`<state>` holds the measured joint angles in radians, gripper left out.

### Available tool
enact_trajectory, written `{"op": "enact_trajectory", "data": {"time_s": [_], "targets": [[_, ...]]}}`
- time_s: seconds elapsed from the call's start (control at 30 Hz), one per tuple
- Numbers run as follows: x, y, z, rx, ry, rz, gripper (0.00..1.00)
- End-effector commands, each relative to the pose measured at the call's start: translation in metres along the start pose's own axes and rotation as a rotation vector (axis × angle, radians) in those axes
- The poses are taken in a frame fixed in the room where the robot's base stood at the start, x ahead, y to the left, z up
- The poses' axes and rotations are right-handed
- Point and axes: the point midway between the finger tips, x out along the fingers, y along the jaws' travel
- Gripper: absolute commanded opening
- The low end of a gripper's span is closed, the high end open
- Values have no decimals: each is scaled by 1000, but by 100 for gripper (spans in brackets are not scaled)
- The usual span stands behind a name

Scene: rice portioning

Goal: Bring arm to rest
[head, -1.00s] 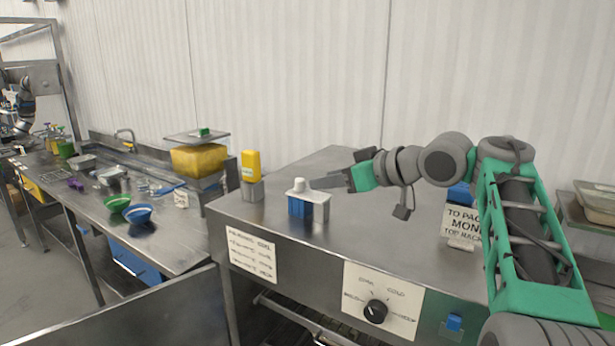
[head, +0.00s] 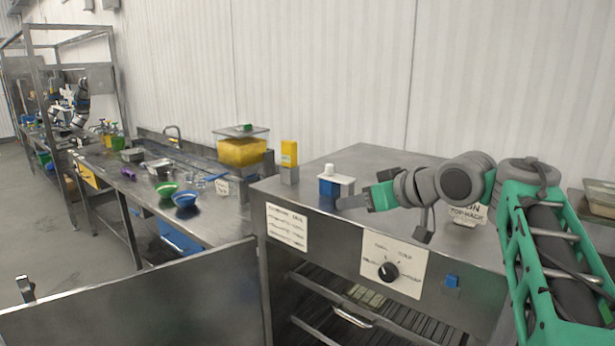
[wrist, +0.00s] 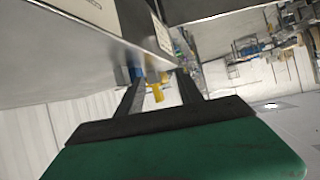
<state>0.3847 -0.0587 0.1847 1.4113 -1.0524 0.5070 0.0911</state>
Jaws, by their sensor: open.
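My gripper (head: 352,201) is at the end of my grey and green arm, above the steel counter (head: 375,160). It points left in the head view. Its two dark fingers (wrist: 158,90) stand apart in the wrist view, with nothing held between them. A blue and white container (head: 328,186) with a white cap stands on the counter just left of the fingertips. I cannot tell whether the fingers touch it.
A dial panel (head: 393,264) is on the counter's front. A steel panel (head: 150,300) stands at the lower left.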

Motion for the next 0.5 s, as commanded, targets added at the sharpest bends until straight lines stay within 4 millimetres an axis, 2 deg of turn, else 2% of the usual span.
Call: {"op": "enact_trajectory", "data": {"time_s": [0.17, 0.27, 0.37, 0.47, 0.5], "targets": [[8, -14, 40, 79, -94, 67, 43], [9, -24, 77, 138, -175, 119, 43], [4, -38, 129, 205, -280, 181, 43], [-9, -56, 198, 281, -412, 255, 43], [-18, -64, 229, 310, -471, 287, 43]]}}
